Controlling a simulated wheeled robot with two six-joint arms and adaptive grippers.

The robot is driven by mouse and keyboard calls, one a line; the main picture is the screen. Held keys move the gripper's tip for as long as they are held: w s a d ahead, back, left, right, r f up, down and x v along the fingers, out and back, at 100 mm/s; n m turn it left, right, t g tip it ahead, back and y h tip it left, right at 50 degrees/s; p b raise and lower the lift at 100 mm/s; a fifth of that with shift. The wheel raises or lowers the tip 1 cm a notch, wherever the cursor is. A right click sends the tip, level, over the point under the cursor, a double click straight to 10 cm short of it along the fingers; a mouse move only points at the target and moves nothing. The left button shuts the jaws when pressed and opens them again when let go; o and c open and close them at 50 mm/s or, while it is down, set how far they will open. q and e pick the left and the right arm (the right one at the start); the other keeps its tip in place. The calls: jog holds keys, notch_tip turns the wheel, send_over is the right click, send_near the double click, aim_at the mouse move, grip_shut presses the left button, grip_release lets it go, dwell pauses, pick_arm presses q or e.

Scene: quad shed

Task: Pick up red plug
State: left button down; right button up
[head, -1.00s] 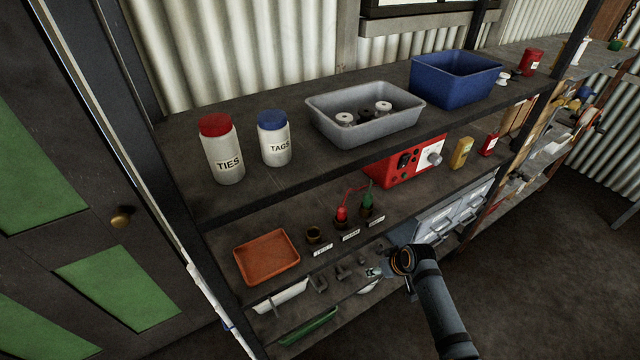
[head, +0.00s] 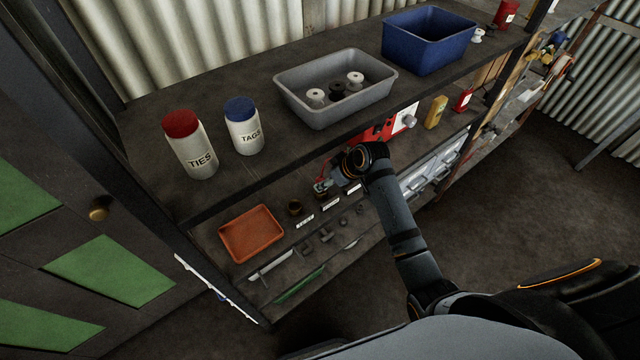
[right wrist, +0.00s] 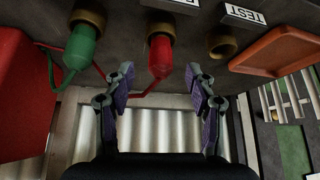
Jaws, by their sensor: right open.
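In the right wrist view, the red plug (right wrist: 160,54) sits with its end in a brass-coloured ring holder (right wrist: 157,22); a red lead trails from its tapered end. My right gripper (right wrist: 159,76) is open, its two fingers on either side of the line of the plug, with the plug's tapered end between the tips. I see no contact. In the head view my right gripper (head: 324,184) is over the holder row on the middle shelf, and my arm and gripper largely hide the red plug. My left gripper is in neither current view.
A green plug (right wrist: 80,46) stands in the holder beside the red one. An empty holder (right wrist: 220,42) and an orange tray (head: 252,233) lie on the other side. The red box (head: 378,130) is close behind my wrist. The upper shelf overhangs with a grey bin (head: 300,108).

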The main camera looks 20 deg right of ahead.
jog(key=p+x, duration=0.2)
jog(key=x, duration=0.2)
jog(key=shift+w+a, duration=0.1)
jog(key=shift+a, duration=0.1)
jog(key=shift+w+a+f, duration=0.1)
jog(key=shift+w+f, duration=0.15)
jog(key=shift+f, duration=0.05)
jog(key=shift+s, duration=0.1)
jog(key=c, duration=0.4)
grip_shut()
jog(key=shift+r, duration=0.15)
